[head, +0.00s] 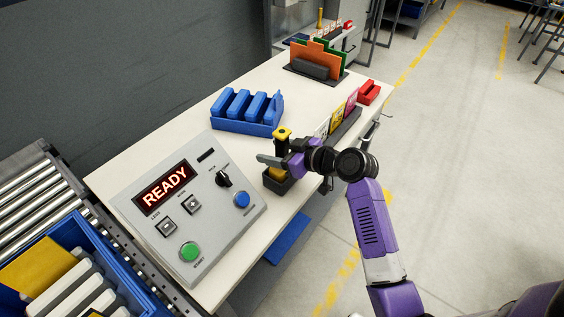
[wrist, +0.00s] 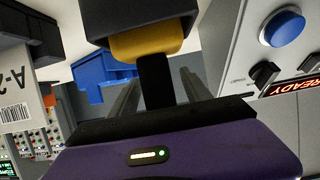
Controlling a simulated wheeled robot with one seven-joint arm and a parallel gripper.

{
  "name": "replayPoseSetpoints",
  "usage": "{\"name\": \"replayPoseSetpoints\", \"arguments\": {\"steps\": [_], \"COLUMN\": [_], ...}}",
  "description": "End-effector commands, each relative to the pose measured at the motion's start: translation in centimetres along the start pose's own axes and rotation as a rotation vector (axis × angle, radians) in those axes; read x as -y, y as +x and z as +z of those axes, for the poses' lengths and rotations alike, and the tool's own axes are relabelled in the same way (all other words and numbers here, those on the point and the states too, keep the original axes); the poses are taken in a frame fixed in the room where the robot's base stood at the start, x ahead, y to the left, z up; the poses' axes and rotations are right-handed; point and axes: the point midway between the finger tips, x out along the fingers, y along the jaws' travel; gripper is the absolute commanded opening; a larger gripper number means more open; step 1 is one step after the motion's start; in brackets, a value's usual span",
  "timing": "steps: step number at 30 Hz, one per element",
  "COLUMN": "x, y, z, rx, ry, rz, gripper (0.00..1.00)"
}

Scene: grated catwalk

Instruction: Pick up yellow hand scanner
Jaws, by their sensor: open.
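The yellow hand scanner (head: 283,132) stands upright in a dark cradle (head: 277,186) on the white bench, its yellow-and-black top showing above my gripper (head: 270,159). My gripper reaches in from the right at the height of the scanner's middle and hides part of it. The wrist view looks upside down; there the yellow lower part of the scanner (wrist: 150,43) sits in the cradle (wrist: 135,17). Its black handle stands between the two fingers of my gripper (wrist: 156,88). The fingers are open, with a visible gap on each side of the handle.
A grey control panel (head: 222,208) reading READY stands to the left. A blue rack (head: 240,127) is behind the cradle. Upright cards (head: 338,120) and a red bin (head: 369,93) lie beyond to the right. A roller conveyor (head: 45,170) with a blue tote (head: 85,240) is at left.

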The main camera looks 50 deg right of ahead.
Motion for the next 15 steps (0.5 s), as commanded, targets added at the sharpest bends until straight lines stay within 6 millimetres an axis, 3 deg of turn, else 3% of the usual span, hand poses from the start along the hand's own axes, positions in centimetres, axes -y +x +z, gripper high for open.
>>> {"name": "replayPoseSetpoints", "arguments": {"steps": [3, 12, 15], "x": [0.01, 0.01, 0.01], "y": [-0.01, -0.03, -0.04], "z": [0.03, 0.04, 0.04], "rx": [0.000, 0.000, 0.000], "ry": [0.000, 0.001, 0.001], "rz": [0.000, 0.000, 0.000], "gripper": [0.56, 0.00, 0.00]}}
